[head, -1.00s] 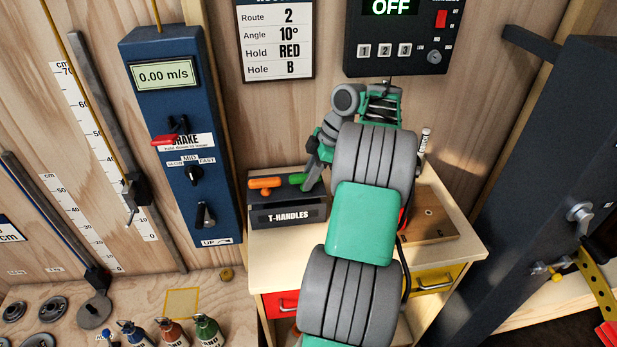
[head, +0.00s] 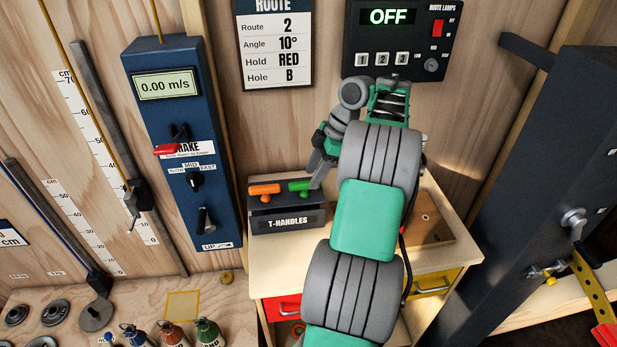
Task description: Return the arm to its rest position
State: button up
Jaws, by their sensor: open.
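My arm rises from the bottom middle of the head view and bends over at the wrist in front of the back wall. My gripper (head: 318,181) points down beside the green T-handle (head: 299,186), just right of it in the picture. It is open, but its fingers are small and partly hard to make out. I cannot tell whether it touches the green handle. The green handle and an orange T-handle (head: 264,190) sit in the dark T-HANDLES rack (head: 287,222).
The rack stands on a small wooden cabinet (head: 262,268) with red and yellow drawers. A blue brake box (head: 183,140) is on the left. The lamp panel (head: 398,38), reading OFF, hangs behind my wrist. A dark post (head: 560,170) stands right. My arm partly hides a wooden block (head: 432,220).

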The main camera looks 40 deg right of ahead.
jog(key=p+v, duration=0.1)
jog(key=v, duration=0.2)
jog(key=shift+r+p, duration=0.25)
jog(key=shift+p, duration=0.05)
jog(key=w+a+r+m+h, duration=0.1)
jog(key=w+a+r+m, duration=0.2)
jog(key=a, duration=0.8)
jog(key=w+a+r+m, duration=0.2)
jog(key=w+a+r, duration=0.15)
jog(key=a, duration=0.75)
jog(key=s+a+f+m+t+h, duration=0.1)
jog(key=s+a+f+m, duration=0.1)
jog(key=s+a, duration=0.4)
jog(key=s+a+f+m+h, duration=0.1)
jog(key=s+a+f+m, duration=0.1)
jog(key=s+a+m, duration=0.2)
jog(key=s+a, duration=0.2)
jog(key=s, duration=0.2)
jog(key=shift+f+t+h, duration=0.35)
jog(key=shift+t+h, duration=0.05)
jog(key=shift+a, duration=0.15)
